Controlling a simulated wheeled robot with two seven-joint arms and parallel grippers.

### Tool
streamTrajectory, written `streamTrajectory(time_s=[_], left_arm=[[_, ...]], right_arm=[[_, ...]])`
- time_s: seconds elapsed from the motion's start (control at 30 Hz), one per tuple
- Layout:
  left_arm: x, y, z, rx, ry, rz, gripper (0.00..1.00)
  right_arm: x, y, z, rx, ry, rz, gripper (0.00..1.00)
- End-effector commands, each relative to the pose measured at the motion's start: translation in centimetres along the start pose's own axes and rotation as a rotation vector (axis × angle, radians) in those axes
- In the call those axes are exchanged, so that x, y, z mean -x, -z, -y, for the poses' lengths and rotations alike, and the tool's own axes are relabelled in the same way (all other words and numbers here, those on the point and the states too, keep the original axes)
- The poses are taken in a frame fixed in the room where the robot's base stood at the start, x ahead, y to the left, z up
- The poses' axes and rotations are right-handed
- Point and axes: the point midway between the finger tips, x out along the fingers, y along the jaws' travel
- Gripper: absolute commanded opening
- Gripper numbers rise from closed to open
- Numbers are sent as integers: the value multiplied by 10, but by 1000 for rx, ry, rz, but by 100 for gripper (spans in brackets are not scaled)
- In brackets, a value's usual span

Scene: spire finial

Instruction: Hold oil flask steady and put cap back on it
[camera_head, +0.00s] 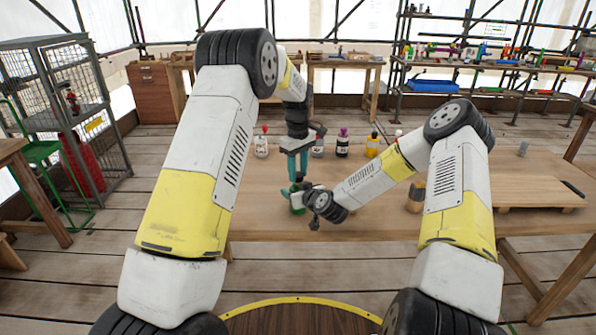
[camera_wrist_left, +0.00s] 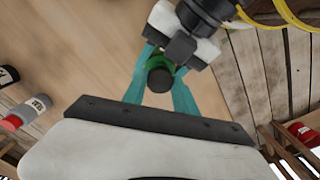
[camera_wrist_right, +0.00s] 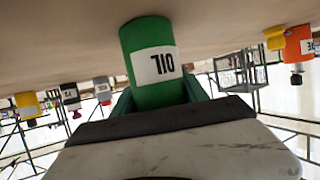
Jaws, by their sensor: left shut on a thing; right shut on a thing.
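The green oil flask (camera_wrist_right: 155,95) stands on the table, its OIL label upside down in the right wrist view. My right gripper (camera_wrist_right: 158,98) is shut around its body from the side. The flask is mostly covered in the head view. My left gripper (camera_head: 298,178) points straight down over the flask, fingers shut on the dark cap (camera_wrist_left: 160,78). In the left wrist view the cap lines up over the flask's green top (camera_wrist_left: 158,62). I cannot tell whether the cap touches the neck; the flask's top is hidden in the right wrist view.
Several other bottles stand behind on the table (camera_head: 260,218), among them a white one with a red top (camera_head: 262,143), a dark one (camera_head: 342,146) and a yellow one (camera_head: 373,147). An orange container (camera_wrist_right: 297,42) stands nearby. A board (camera_head: 535,190) lies at the right.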

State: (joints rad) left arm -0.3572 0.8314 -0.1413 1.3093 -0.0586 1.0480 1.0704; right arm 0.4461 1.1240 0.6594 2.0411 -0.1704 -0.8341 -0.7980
Motion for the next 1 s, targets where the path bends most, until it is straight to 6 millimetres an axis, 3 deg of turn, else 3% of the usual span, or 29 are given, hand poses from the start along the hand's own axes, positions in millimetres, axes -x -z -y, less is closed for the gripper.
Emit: streamTrajectory(time_s=[0.5,1.0], left_arm=[[-18,0,0,1,0,1,0],[-18,0,0,1,0,0,0]], right_arm=[[0,0,0,0,0,-1,0],[0,0,0,0,0,-1,0]])
